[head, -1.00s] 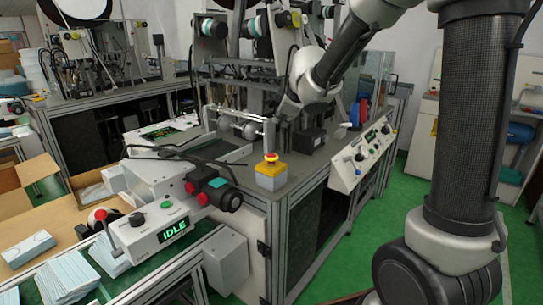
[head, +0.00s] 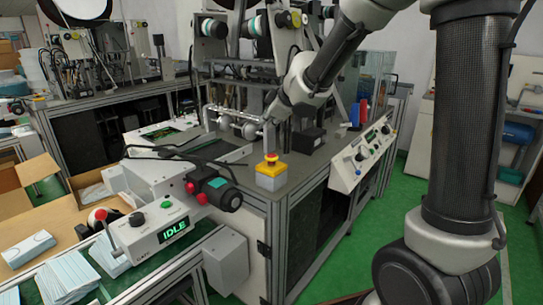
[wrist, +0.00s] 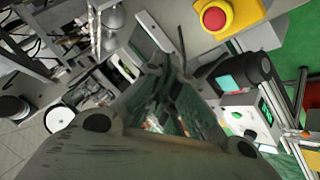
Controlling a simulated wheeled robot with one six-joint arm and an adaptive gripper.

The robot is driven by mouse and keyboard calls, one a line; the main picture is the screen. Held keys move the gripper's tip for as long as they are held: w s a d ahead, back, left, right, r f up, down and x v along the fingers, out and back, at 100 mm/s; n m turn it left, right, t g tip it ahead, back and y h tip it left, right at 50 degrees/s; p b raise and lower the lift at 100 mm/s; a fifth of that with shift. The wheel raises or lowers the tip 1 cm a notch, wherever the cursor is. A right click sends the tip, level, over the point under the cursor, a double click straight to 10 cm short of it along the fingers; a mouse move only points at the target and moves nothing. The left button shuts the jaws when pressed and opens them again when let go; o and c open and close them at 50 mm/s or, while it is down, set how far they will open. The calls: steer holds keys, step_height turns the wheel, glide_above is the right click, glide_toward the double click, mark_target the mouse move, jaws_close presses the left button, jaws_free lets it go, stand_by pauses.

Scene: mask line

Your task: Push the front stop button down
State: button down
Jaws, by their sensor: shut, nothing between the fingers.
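The front stop button (head: 271,158) is a red mushroom cap on a yellow box with a pale base, at the near corner of the grey machine table. In the wrist view the red cap (wrist: 214,16) and its yellow housing show at the top, right of centre. My gripper (wrist: 168,68) is shut and empty, and is apart from the button. In the head view my wrist hangs above and behind the button; the fingers there are hard to tell from the machine parts.
A control box (head: 163,232) reading IDLE, with a red-tipped lever, stands front left. A black-and-red knobbed device (head: 214,190) sits left of the button. A metal rail frame (head: 235,113) stands close behind it. A slanted control panel (head: 362,158) is at right.

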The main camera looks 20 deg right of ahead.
mark_target(269, 156)
steer(key=shift+f, duration=3.65)
steer(key=shift+f, duration=0.4)
steer(key=shift+f, duration=0.4)
steer(key=shift+r, duration=0.85)
steer(key=shift+r, duration=2.5)
